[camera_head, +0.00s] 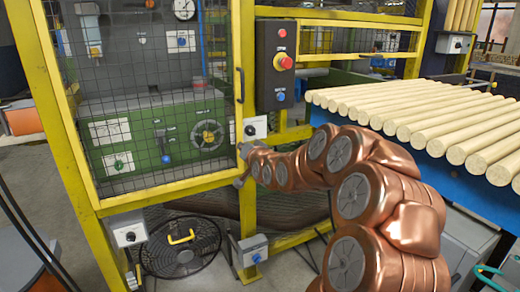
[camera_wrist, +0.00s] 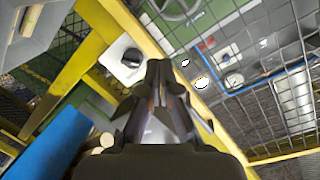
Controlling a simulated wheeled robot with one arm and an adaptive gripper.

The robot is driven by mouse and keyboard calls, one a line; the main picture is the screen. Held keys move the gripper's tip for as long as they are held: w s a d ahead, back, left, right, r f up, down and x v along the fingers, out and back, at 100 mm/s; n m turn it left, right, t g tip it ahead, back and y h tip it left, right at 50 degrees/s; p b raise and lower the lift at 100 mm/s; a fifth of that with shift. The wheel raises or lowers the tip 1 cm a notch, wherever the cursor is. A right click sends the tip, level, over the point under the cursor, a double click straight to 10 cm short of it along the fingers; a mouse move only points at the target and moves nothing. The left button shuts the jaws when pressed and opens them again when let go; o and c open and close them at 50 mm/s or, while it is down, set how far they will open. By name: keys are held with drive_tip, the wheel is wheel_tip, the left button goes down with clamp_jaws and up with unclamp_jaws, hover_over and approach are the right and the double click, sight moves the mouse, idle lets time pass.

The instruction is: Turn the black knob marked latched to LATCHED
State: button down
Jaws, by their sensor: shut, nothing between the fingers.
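A black knob (camera_wrist: 132,57) on a white plate shows in the wrist view, up and left of my gripper's fingertips. In the head view it appears as a small dark knob (camera_head: 250,130) on a white plate on the yellow post by the cage door. Its lettering and pointer setting are too small to read. My gripper (camera_wrist: 160,70) is shut and empty, its fingertips close to the knob but apart from it in the picture. In the head view, my gripper (camera_head: 243,166) is just below the plate, partly hidden by my copper arm.
The yellow mesh door (camera_head: 150,100) stands left of my gripper. Wooden rods (camera_head: 420,115) lie on the right. Another switch box (camera_head: 127,230) is at lower left, and a black fan (camera_head: 180,248) is low down.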

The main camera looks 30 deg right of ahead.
sight(251, 131)
drive_tip(key=d+f+m+t+h+b, duration=0.1)
drive_tip(key=d+m+t+h+b, duration=0.25)
drive_tip(key=d, duration=0.85)
drive_tip(key=shift+b+x, duration=0.6)
drive_tip(key=shift+x, duration=4.65)
drive_tip(key=shift+a+f+h+b, duration=0.35)
drive_tip(key=shift+a+f+b, duration=0.1)
drive_tip(key=shift+a+f, duration=0.9)
